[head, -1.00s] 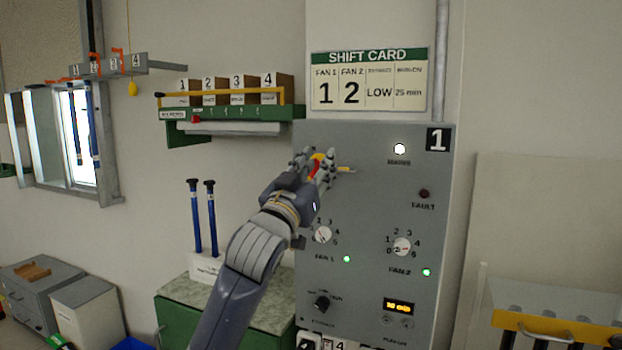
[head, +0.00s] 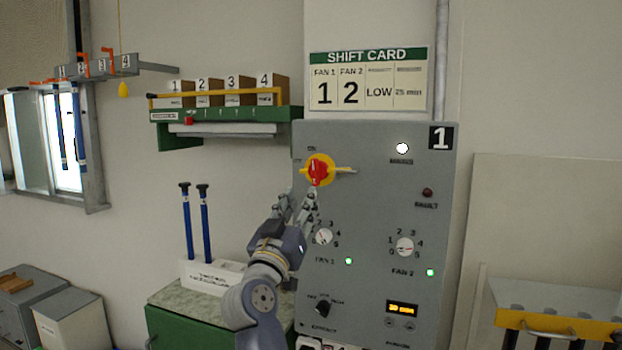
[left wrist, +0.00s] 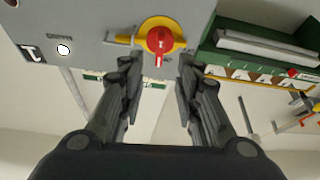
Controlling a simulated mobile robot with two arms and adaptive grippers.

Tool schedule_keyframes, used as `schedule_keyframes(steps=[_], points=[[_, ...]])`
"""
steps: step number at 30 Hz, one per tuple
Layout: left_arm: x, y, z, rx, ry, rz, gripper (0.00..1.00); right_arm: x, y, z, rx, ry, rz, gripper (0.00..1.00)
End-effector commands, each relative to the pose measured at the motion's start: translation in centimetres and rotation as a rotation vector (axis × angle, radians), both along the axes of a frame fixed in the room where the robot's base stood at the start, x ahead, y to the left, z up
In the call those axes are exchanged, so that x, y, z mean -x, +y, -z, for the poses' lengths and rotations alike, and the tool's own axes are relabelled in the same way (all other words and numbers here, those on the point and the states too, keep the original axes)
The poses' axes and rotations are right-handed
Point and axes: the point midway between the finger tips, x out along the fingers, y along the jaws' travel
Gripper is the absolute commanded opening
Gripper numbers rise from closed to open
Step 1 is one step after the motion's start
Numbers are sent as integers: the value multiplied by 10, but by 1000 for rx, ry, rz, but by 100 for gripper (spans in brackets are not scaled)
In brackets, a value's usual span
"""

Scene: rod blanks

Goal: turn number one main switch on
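The main switch (head: 318,170) is a red knob on a yellow round plate at the upper left of the grey panel marked 1 (head: 375,195). An "ON" label is readable above it. The red handle looks close to upright in the head view. The switch also shows in the left wrist view (left wrist: 160,41), beyond the fingertips. My left gripper (head: 296,203) is just below the switch, apart from it. Its fingers (left wrist: 158,75) are spread with nothing between them. My right gripper is in neither view.
The panel carries a lit white lamp (head: 402,148), a dark red fault lamp (head: 427,192), and the fan 1 (head: 323,236) and fan 2 (head: 404,246) dials with green lights. A green shelf with numbered boxes (head: 228,113) is on the wall to the left.

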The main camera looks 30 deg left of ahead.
Motion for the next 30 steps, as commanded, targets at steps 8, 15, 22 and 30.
schedule_keyframes(steps=[8,15,22,30], points=[[-42,12,-22,1,1,1,31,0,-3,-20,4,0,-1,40],[-72,20,-33,0,1,1,31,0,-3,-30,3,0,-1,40],[-84,24,-37,0,0,1,31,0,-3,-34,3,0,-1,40],[-85,24,-37,0,0,1,31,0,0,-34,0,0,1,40]])
